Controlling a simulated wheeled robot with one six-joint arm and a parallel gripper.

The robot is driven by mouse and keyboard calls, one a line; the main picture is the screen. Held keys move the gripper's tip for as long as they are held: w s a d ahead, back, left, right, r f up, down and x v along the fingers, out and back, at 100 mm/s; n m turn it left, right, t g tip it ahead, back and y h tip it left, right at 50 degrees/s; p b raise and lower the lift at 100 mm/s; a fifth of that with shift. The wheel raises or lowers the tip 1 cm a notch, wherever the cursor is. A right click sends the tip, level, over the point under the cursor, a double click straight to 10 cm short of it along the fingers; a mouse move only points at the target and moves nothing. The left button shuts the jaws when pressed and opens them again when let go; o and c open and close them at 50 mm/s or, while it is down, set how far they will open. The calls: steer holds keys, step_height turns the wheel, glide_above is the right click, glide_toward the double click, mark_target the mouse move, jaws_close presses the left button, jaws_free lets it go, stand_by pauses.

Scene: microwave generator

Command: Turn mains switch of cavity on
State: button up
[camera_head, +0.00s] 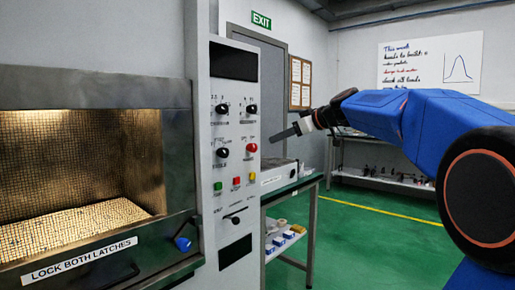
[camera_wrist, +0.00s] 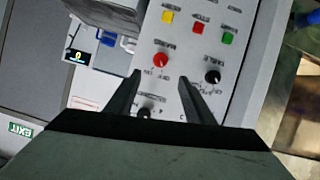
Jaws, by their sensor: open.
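A tall grey control panel (camera_head: 236,130) stands right of the cavity (camera_head: 80,165); its labels are too small to read, so I cannot tell which control is the mains switch. It carries an upper left black knob (camera_head: 222,108), an upper right black knob (camera_head: 252,108), a lower left black knob (camera_head: 222,152) and a red round control (camera_head: 251,148). My gripper (camera_head: 271,140) is open and empty, just right of the panel. In the wrist view, inverted, the red control (camera_wrist: 160,60) shows between the open fingers (camera_wrist: 160,81), the lower left knob (camera_wrist: 212,76) right of them.
Green (camera_head: 218,187), red (camera_head: 236,182) and yellow (camera_head: 251,177) buttons sit below the knobs, above a black lever (camera_head: 235,220). A blue-ended latch (camera_head: 182,243) projects from the cavity front. A bench (camera_head: 280,178) stands behind the panel. The green floor (camera_head: 370,245) at right is clear.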

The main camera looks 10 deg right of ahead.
mark_target(254, 147)
steer(key=x, duration=1.4)
steer(key=shift+s, duration=0.1)
steer(key=shift+c, duration=0.2)
steer(key=c, duration=1)
